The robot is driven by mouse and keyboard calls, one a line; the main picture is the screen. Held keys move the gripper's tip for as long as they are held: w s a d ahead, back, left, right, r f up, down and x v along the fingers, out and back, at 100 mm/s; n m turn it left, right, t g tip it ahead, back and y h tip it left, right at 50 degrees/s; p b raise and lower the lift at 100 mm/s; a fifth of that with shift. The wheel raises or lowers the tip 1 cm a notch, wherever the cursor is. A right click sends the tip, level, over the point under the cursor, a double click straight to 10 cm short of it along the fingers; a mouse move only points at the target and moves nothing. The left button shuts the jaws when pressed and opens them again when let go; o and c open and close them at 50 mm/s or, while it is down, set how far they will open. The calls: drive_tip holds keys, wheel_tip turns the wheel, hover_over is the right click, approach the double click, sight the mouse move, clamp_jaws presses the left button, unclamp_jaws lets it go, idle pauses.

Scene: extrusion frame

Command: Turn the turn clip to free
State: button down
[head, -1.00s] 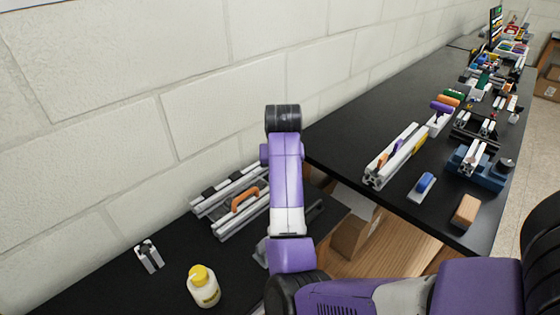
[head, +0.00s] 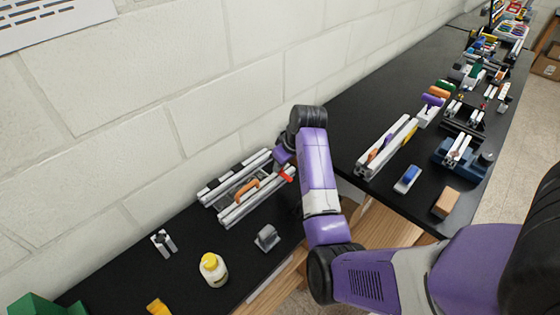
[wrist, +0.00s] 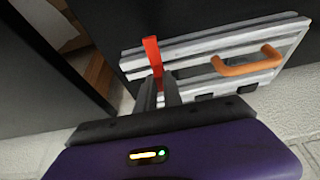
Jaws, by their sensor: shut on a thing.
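The red turn clip (wrist: 152,52) is a narrow bar at the end of the aluminium extrusion frame (wrist: 215,42). In the wrist view it lies across the rail end. In the head view the red clip (head: 286,174) shows at the right end of the frame (head: 228,207). My gripper (wrist: 160,80) is shut on the near end of the clip, with one dark finger on each side. The fingers hide part of that end. An orange handle (wrist: 247,63) sits on the frame's panel, apart from the gripper.
A yellow-capped bottle (head: 213,270), a grey block (head: 267,238) and a small bracket (head: 164,243) stand on the black bench in front of the frame. The wall (head: 190,120) is close behind. A second bench (head: 375,100) with several fixtures runs off right.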

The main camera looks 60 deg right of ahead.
sight(287, 176)
idle(0.4)
drive_tip(key=c, duration=1.5)
unclamp_jaws()
drive_tip(key=shift+b+v, duration=0.4)
drive_tip(key=shift+v, duration=3.55)
drive_tip(key=shift+d, duration=0.1)
